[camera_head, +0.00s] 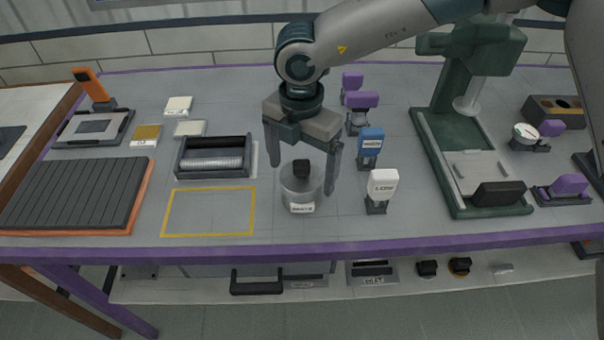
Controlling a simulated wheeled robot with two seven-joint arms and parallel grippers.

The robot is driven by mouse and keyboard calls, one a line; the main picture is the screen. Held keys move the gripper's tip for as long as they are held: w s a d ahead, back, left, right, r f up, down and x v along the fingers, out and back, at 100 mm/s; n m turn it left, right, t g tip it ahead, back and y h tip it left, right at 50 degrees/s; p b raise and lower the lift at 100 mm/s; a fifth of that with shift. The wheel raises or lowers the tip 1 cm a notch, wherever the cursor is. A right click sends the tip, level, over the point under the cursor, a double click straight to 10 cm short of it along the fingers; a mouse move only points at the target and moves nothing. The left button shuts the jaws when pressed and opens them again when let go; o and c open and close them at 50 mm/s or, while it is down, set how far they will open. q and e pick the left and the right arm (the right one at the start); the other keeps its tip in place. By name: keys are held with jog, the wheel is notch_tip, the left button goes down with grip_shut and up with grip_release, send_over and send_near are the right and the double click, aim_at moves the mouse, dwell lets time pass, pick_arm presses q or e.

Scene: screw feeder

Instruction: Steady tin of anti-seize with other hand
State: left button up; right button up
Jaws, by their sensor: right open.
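A short round metallic tin (302,193) with a black knob on its lid and a small white label on its front stands upright on the grey table. The label is too small to read surely. My right gripper (303,178) comes down from above, its fingers open on either side of the tin. The left finger is a little apart from the tin, and the right finger is close to its right side; I cannot tell if it touches. My left gripper is not in view.
White-topped (382,184) and blue-topped (370,141) labelled pieces stand right of the tin. A black tray with a roller (214,157) and a yellow outlined empty area (209,211) lie left. A green press (446,165) stands farther right. The purple table edge (300,250) is in front.

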jog(key=shift+r, duration=0.1)
jog(key=shift+r, duration=0.6)
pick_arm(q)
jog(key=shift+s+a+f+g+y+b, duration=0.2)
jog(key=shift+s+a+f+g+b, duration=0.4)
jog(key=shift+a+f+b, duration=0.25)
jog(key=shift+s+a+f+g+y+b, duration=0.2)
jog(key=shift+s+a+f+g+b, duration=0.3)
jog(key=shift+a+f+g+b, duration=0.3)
pick_arm(e)
notch_tip(320, 180, up, 16)
